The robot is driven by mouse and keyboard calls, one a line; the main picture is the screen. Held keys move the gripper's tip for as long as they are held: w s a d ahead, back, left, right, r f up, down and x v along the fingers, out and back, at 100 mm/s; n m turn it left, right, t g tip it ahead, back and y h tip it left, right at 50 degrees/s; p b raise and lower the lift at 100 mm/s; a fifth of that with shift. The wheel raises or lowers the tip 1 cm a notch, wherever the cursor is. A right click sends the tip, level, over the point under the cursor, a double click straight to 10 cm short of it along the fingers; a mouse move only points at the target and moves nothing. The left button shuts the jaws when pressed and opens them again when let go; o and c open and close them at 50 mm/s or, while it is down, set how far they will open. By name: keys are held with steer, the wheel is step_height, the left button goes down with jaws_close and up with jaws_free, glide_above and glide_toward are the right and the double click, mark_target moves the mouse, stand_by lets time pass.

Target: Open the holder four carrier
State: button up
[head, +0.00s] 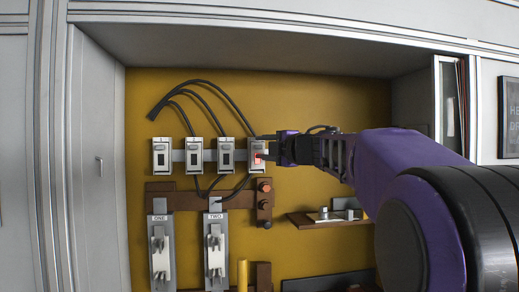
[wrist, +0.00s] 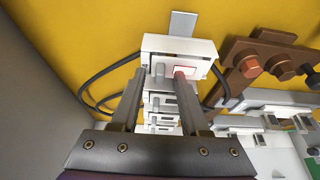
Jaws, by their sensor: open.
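Several light grey fuse holders stand in a row on the mustard back panel in the head view. The rightmost, which I take as holder four (head: 257,147), shows a red lit spot on its front. In the wrist view holder four (wrist: 199,45) is the nearest block, with a reddish window at its right. My gripper (head: 268,149) reaches in from the right, at this holder's front. In the wrist view my gripper (wrist: 161,74) is open, its two fingertips apart in front of the holder's face. Whether they touch the carrier, and the carrier's exact position, I cannot tell.
Black cables (head: 212,88) arc above the holders. Below are a brown bracket with round knobs (head: 264,185) and plates marked ONE (head: 160,280) and TWO (head: 215,284). A small shelf (head: 312,220) sits at right. Cabinet walls enclose the panel.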

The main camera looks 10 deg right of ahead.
jaws_close()
stand_by(0.3)
